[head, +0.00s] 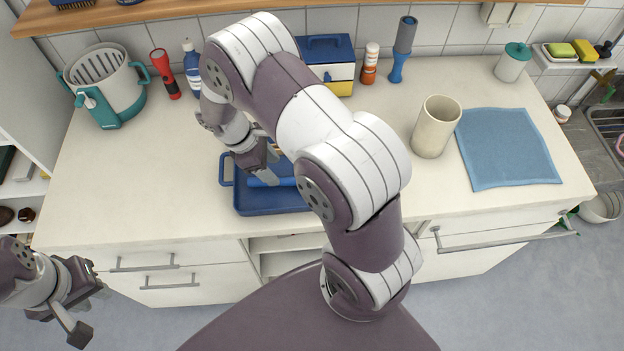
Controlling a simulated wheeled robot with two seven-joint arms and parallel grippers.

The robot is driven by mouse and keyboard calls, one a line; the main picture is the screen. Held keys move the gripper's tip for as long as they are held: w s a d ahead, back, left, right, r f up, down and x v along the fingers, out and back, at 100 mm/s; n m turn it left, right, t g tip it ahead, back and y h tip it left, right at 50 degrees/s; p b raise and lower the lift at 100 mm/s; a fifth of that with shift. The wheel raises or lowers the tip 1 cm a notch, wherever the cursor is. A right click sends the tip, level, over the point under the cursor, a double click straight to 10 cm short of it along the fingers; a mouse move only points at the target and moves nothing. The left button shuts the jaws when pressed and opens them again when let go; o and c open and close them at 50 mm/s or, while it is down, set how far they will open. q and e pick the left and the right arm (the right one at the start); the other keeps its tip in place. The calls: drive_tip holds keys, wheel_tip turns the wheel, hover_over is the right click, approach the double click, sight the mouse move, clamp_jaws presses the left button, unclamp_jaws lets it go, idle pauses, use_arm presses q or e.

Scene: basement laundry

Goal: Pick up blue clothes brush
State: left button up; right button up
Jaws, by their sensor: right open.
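A blue bar-shaped thing (285,182), which looks like the handle of the blue clothes brush, lies in a dark blue tray (270,207) on the counter. Much of it and of the tray is hidden by my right arm. My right gripper (267,172) is open and points down over the tray, its fingers close to the blue handle. I cannot tell whether they touch it. My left gripper (90,310) is open and empty, low at the left in front of the drawers.
A white-and-teal bucket (103,88), red flashlight (165,75) and blue-yellow box (328,62) stand at the back. A beige cup (436,127) and blue cloth (508,147) are right of my arm. The counter (140,185) left of the tray is clear.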

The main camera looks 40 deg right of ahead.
sight(281, 179)
drive_tip(key=shift+s+f, duration=0.2)
drive_tip(key=shift+f, duration=0.15)
drive_tip(key=p+x, duration=0.1)
drive_tip(key=x, duration=0.3)
drive_tip(key=shift+s+f+p, duration=0.15)
drive_tip(key=shift+f+p, duration=0.05)
drive_tip(key=shift+p, duration=0.1)
drive_tip(key=shift+d+f, duration=0.2)
drive_tip(key=shift+f, duration=0.05)
drive_tip(key=shift+a, duration=0.1)
drive_tip(key=c, duration=0.5)
clamp_jaws()
drive_tip(key=shift+r, duration=0.15)
